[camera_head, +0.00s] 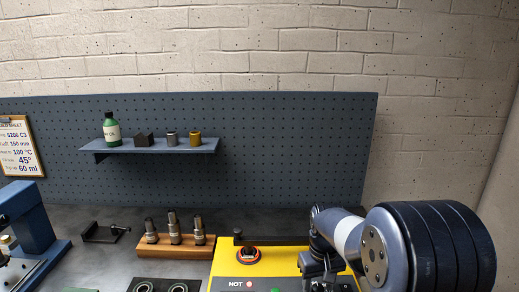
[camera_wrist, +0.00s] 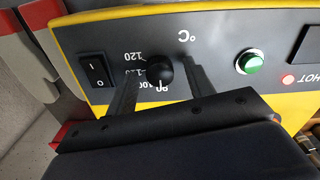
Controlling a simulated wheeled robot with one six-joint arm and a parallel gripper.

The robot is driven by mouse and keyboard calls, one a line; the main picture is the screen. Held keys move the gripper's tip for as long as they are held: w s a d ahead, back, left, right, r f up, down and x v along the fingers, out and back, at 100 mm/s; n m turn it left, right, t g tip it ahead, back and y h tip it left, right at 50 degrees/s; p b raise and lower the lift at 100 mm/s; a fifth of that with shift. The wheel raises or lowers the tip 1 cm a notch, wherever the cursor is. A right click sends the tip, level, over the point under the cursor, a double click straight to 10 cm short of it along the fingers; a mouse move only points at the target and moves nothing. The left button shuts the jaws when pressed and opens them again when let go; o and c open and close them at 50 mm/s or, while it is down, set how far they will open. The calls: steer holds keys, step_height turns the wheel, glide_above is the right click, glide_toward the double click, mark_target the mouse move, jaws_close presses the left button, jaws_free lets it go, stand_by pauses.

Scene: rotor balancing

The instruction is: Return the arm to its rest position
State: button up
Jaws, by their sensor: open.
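My gripper (camera_wrist: 162,72) is open in the wrist view, one dark finger on each side of a round black knob (camera_wrist: 160,70) on the control panel of the yellow heater (camera_wrist: 75,48). I cannot tell whether the fingers touch the knob. In the head view my arm (camera_head: 375,245) reaches in from the lower right, over the right part of the yellow heater (camera_head: 225,262). My gripper (camera_head: 318,278) is only partly visible there, at the bottom edge, and its fingertips cannot be made out.
The panel has a rocker switch (camera_wrist: 96,70), a green button (camera_wrist: 248,61) and a red HOT light (camera_wrist: 288,79). A wooden block (camera_head: 175,246) with several metal pieces stands left of the heater. A blue press (camera_head: 30,225) is far left. A shelf (camera_head: 150,146) hangs behind.

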stand_by(0.4)
step_height(320, 180, up, 10)
steer(key=r, duration=0.1)
step_height(320, 180, down, 11)
steer(key=shift+f, duration=0.2)
steer(key=shift+r+m, duration=0.15)
steer(key=shift+m, duration=1.05)
steer(key=m+b, duration=0.1)
steer(key=m, duration=0.4)
steer(key=shift+m, duration=0.3)
steer(key=m, duration=0.4)
steer(key=shift+m+b, duration=0.3)
steer(key=m, duration=0.3)
steer(key=shift+m+b, duration=0.3)
steer(key=shift+b, duration=0.05)
step_height(320, 180, up, 7)
